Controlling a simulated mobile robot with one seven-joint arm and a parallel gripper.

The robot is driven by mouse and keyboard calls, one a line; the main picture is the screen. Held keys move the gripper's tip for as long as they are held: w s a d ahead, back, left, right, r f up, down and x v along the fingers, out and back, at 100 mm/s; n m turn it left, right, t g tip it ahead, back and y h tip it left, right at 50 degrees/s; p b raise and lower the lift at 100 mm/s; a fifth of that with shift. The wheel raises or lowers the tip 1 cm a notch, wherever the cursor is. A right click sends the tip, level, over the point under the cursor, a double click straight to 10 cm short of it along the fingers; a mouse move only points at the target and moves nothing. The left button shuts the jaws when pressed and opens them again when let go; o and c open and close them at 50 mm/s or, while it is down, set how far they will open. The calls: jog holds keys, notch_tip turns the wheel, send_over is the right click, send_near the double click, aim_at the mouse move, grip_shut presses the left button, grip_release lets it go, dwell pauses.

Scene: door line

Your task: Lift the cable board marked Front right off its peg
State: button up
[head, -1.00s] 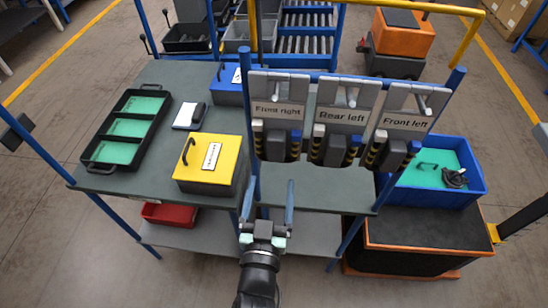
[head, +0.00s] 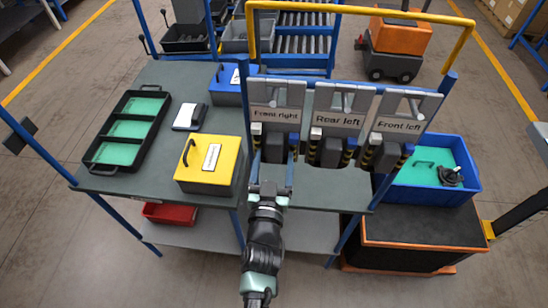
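The grey cable board marked Front right (head: 275,98) hangs at the left end of the rack, with a dark block and striped cable ends at its lower part. My gripper (head: 273,158) is just below and in front of this board. Its two fingers are spread, one on each side of the board's dark lower block; I cannot tell whether they touch it. The board marked Rear left (head: 338,121) hangs in the middle, and the board marked Front left (head: 399,126) hangs at the right. Pegs show through the tops of the boards.
A yellow box (head: 209,176) stands left of my gripper on the grey table (head: 150,190). A black tray with green compartments (head: 130,128) lies further left. A blue bin (head: 435,185) stands at the right. A yellow frame (head: 362,12) rises behind the rack.

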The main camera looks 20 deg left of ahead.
grip_shut()
jog(key=shift+r, duration=0.2)
jog(key=shift+r+p, duration=1)
jog(key=shift+p, duration=0.15)
jog(key=shift+s+d+f, duration=0.15)
jog(key=shift+s, duration=0.4)
jog(key=shift+b+v, duration=0.4)
jog(key=shift+v, duration=1.35)
jog(key=v, duration=0.8)
jog(key=shift+s, duration=0.15)
